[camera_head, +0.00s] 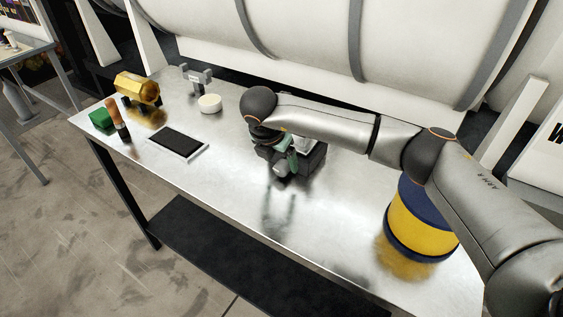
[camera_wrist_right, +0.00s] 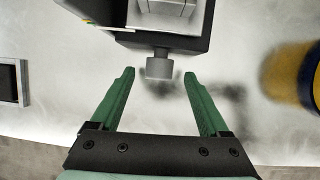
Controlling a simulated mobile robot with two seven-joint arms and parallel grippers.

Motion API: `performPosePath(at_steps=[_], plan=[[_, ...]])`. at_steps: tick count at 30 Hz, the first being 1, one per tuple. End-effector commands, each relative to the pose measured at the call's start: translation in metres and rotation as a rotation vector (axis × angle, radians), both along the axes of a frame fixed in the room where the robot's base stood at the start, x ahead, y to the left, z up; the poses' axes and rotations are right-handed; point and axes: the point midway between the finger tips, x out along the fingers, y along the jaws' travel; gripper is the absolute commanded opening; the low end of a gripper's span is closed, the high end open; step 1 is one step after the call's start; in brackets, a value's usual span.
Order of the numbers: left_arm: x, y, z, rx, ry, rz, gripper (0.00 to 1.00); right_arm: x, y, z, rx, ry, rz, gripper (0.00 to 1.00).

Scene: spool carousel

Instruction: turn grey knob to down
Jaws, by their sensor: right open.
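The grey knob (camera_wrist_right: 159,65) sticks out from the near face of a dark box (camera_wrist_right: 190,42) in the right wrist view. In the head view, the box (camera_head: 313,160) stands on the metal table, partly hidden by my right arm. My right gripper (camera_wrist_right: 158,76) has two green fingers spread wide. The fingertips are to the left and right of the knob's near end, with clear gaps on both sides. In the head view, my right gripper (camera_head: 290,160) is at the box's near side. My left gripper is in neither view.
A blue and yellow drum (camera_head: 421,222) stands on the right of the table (camera_head: 225,187). To the left are a dark tray (camera_head: 178,142), white disc (camera_head: 210,103), grey bracket (camera_head: 197,76), gold part (camera_head: 137,89), green block (camera_head: 101,118) and brown-black cylinder (camera_head: 119,119). The table's front middle is clear.

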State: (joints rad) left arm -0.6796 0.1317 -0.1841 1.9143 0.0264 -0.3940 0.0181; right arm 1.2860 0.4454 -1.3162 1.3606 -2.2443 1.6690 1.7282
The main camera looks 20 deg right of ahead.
Motion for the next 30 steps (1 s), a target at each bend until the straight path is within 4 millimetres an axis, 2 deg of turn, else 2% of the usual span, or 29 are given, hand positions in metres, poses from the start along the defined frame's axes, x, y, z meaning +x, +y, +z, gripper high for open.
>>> performPosePath(at_steps=[6, 17, 30], plan=[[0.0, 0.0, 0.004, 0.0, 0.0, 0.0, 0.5, 0.007, -0.007, -0.024, 0.0, 0.001, 0.001, 0.79], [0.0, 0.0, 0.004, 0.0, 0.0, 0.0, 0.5, 0.009, -0.008, -0.029, 0.001, 0.0, 0.001, 0.79], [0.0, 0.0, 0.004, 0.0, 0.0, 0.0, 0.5, 0.009, -0.008, -0.029, 0.002, -0.001, 0.002, 0.31]])
